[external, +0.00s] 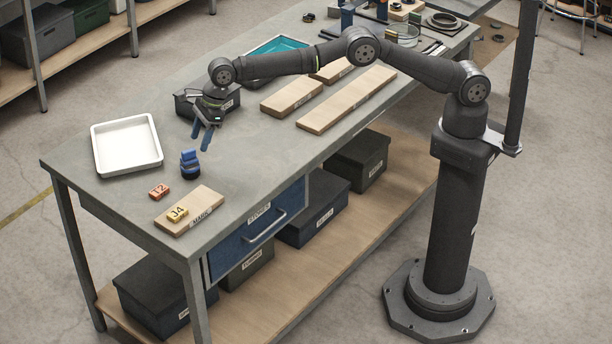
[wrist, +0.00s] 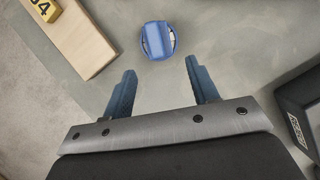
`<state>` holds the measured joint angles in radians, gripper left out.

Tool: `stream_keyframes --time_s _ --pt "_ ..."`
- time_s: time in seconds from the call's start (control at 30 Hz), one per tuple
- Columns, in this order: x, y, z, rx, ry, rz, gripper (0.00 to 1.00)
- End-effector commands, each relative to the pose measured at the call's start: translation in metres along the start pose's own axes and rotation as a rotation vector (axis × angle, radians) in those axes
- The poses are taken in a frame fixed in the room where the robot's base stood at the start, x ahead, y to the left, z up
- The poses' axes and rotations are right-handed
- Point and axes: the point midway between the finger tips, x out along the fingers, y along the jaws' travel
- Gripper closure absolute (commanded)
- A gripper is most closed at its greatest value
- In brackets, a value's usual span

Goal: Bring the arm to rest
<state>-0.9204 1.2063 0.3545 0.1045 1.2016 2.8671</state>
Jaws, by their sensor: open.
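My gripper (external: 203,136) hangs over the workbench with its blue fingers apart and nothing between them. In the wrist view, my gripper (wrist: 162,92) shows the same open fingers. A blue object with a dark base (external: 190,164) stands on the bench, in front of and apart from the fingers. It also shows in the wrist view as a blue top (wrist: 157,40) beyond the fingertips. My arm reaches out bent from its column across the bench.
A white tray (external: 127,165) lies at the left. An orange block (external: 159,191) sits near a wooden board (external: 203,216) with a yellow block (external: 178,214) on it. A dark box (external: 196,101) stands behind my gripper. More boards (external: 345,100) lie to the right.

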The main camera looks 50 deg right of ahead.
Motion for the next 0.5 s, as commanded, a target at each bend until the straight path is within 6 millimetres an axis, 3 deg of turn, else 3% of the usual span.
stream_keyframes --time_s 0.37,0.5 --pt "-0.072 -0.001 0.001 0.0 -0.003 -0.001 0.46" --pt "-0.04 0.0 -0.001 0.0 0.003 0.001 0.46"
